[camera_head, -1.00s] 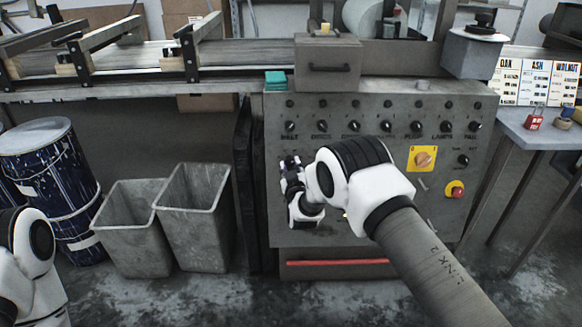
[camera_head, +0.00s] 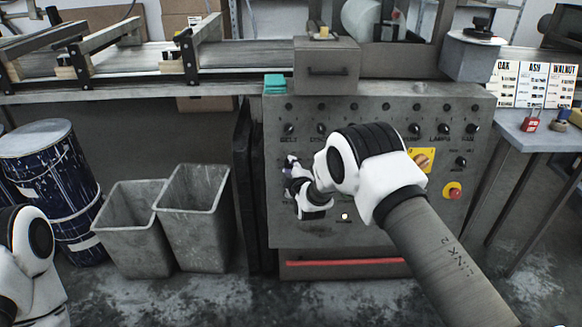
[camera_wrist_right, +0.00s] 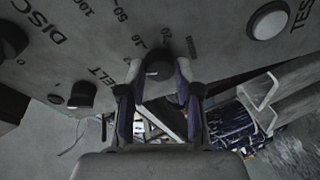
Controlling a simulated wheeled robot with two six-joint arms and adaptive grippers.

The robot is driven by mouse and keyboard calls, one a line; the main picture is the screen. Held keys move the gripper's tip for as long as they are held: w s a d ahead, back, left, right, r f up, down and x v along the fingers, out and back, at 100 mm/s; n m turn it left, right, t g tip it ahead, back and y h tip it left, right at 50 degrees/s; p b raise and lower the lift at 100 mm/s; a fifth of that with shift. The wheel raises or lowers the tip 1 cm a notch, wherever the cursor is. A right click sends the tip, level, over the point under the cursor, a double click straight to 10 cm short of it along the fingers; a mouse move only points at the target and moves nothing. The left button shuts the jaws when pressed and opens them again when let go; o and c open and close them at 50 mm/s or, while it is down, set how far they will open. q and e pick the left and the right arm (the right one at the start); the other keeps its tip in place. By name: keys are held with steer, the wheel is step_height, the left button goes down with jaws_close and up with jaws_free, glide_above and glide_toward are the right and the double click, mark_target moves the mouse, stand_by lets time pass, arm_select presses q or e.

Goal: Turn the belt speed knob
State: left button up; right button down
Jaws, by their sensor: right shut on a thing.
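The grey control panel (camera_head: 385,235) faces me, with rows of small black knobs. My right gripper (camera_head: 291,166) is at the panel's left part, below the knob labelled BELT (camera_head: 289,129). In the right wrist view, my right gripper (camera_wrist_right: 160,85) is shut with its two fingers on either side of a dark round knob (camera_wrist_right: 158,71) that has a number scale around it. In the head view this knob is hidden behind the gripper. Of my left arm only white links show at the lower left; its gripper is out of view.
A yellow plate with an orange switch (camera_head: 422,160) and a red stop button (camera_head: 454,190) are right of my forearm. A small lit lamp (camera_head: 345,216) is below my wrist. Two grey bins (camera_head: 193,225) and a blue drum (camera_head: 45,180) stand left.

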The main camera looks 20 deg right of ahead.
steer(key=n+g+p, duration=0.1)
steer(key=n, duration=0.3)
steer(key=shift+r, duration=0.2)
steer(key=n, duration=0.4)
steer(key=shift+a+g+p, duration=0.1)
steer(key=shift+g+p, duration=0.3)
steer(key=shift+n+h, duration=0.3)
steer(key=c, duration=0.8)
jaws_free()
steer(key=v, duration=1.1)
steer(key=shift+s+r, duration=0.15)
steer(key=shift+s, duration=0.25)
